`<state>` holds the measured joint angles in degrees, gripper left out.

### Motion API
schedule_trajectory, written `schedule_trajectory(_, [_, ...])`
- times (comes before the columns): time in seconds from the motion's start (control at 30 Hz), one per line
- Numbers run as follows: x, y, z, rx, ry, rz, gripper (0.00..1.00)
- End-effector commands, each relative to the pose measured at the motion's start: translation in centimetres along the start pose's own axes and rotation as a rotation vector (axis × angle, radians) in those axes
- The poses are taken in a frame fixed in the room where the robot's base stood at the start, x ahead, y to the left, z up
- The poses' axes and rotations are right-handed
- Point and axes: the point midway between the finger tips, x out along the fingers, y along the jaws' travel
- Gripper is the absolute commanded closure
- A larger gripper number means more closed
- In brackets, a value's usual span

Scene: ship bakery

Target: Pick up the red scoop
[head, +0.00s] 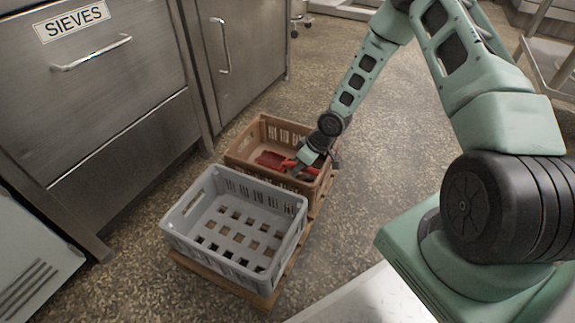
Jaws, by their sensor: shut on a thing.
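The red scoop (270,159) lies inside the brown crate (238,158), toward its near side. My gripper (300,170) reaches down into that crate from the right and is shut on the scoop at its right end. The gripper covers part of the scoop, and the crate's near wall hides some of the crate floor. I cannot tell whether the scoop touches the crate floor.
An empty grey crate (175,222) stands in front of the brown one, both on a wooden pallet (262,299). A steel cabinet labelled SIEVES (110,85) stands at the left. The speckled floor (280,100) behind the crates is clear.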

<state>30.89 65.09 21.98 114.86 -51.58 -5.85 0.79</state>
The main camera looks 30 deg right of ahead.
Motion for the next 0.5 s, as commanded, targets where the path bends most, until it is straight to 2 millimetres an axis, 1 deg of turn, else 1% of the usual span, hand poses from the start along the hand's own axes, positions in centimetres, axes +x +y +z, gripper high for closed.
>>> schedule_trajectory(0.17, [-0.9,-0.2,-0.4,0.0,0.001,0.0,1.0])
schedule_trajectory(0.27, [-2.1,-0.4,-0.9,0.0,0.001,0.001,1.0])
schedule_trajectory(0.5, [-6.0,-1.2,-2.5,-0.001,0.001,0.001,1.0])
